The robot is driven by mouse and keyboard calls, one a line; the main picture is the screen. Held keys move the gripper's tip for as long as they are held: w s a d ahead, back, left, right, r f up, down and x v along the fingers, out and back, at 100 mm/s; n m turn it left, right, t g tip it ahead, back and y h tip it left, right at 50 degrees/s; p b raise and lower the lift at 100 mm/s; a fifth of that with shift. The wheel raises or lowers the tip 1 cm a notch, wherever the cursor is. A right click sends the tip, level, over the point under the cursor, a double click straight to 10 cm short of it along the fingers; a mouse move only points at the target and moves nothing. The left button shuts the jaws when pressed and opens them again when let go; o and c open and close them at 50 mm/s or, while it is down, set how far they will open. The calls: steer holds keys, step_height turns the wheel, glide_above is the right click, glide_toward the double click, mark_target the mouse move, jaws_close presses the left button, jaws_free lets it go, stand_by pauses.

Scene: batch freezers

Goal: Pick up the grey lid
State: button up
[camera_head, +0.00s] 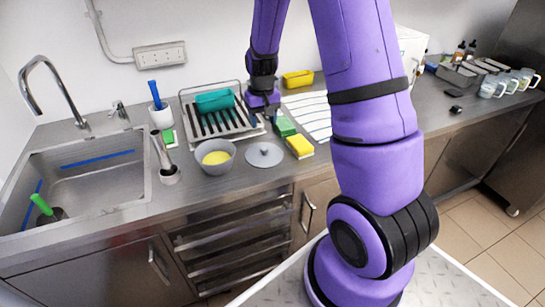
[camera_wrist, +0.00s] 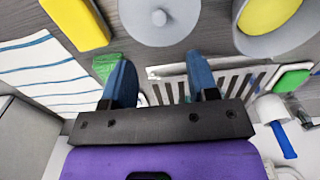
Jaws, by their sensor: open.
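The grey lid (camera_head: 264,154) is a round disc with a small knob at its centre. It lies flat on the steel counter, right of the grey bowl (camera_head: 214,160). In the wrist view the lid (camera_wrist: 160,25) shows at the top centre, cut off by the frame edge. My gripper (camera_wrist: 162,78) is open with nothing between its two blue fingers. It hangs over the right end of the dish rack (camera_head: 190,118), behind the lid and apart from it. In the head view its fingertips are hard to make out.
The bowl has yellow inside. Right of the lid are a yellow sponge (camera_head: 300,146) and a green sponge (camera_head: 285,126), near a striped towel (camera_head: 312,114). A metal holder (camera_head: 169,172) stands left of the bowl, beside the sink (camera_head: 90,165). Counter in front of the lid is narrow.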

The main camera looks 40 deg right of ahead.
glide_above(264, 148)
step_height(264, 148, down, 5)
steer(key=shift+s+f, duration=0.1)
steer(key=shift+f, duration=3)
jaws_close()
